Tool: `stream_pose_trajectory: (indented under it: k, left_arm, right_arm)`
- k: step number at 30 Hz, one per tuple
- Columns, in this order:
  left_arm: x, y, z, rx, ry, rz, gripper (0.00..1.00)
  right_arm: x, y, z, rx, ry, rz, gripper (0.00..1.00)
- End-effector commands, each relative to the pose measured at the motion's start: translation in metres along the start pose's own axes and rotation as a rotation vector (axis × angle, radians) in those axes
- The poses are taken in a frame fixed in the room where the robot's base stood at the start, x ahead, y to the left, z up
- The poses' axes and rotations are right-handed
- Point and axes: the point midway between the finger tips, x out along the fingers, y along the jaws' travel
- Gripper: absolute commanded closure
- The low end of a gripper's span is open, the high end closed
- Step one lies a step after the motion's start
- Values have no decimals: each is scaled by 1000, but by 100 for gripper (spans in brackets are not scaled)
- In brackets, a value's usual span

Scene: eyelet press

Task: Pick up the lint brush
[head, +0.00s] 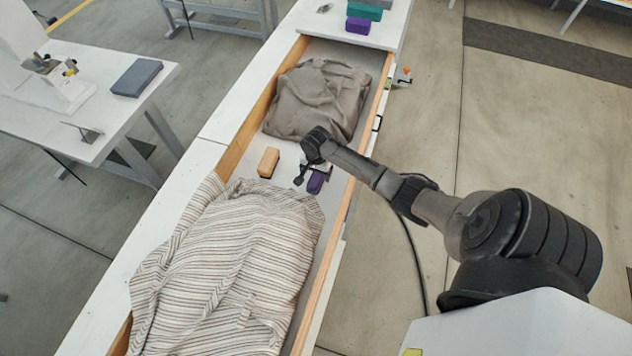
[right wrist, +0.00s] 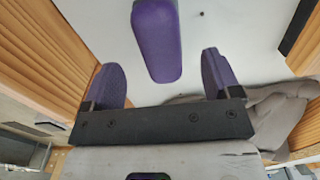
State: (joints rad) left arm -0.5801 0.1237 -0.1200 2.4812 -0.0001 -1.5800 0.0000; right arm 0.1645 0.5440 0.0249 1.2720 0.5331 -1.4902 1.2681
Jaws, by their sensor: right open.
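A purple, rounded, elongated object (head: 316,183), which looks like the lint brush, lies on the pale floor of the long open drawer, between two heaps of cloth. In the right wrist view the purple object (right wrist: 157,42) lies beyond and between the fingertips, with clear space on both sides. My right gripper (head: 314,173) is open just above it, reaching in over the drawer's right wall. The gripper (right wrist: 160,70) holds nothing. The arm and fingers hide part of the object in the head view. My left gripper is not in view.
A tan wooden block-like item (head: 268,162) lies left of the purple object. A grey-brown folded cloth (head: 318,98) lies behind, a striped cloth (head: 235,262) in front. Wooden drawer walls (head: 268,100) stand close on both sides. Coloured blocks (head: 362,12) sit on the far worktop.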

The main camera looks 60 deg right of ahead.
Motion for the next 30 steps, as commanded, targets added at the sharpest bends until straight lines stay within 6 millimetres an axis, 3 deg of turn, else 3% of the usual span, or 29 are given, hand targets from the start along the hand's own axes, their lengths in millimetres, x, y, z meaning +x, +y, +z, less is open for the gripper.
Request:
stream_pose_trajectory:
  k: [5, 16, 27, 30]
  left_arm:
    - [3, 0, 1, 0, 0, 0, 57]
    - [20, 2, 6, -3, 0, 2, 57]
    - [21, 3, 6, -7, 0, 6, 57]
    - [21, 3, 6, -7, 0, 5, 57]
  right_arm:
    - [8, 0, 0, -1, 0, 1, 17]
    - [52, -1, 0, -2, 0, 1, 17]
    - [57, -1, 0, -2, 1, 1, 17]
    - [57, -1, 0, -2, 1, 1, 26]
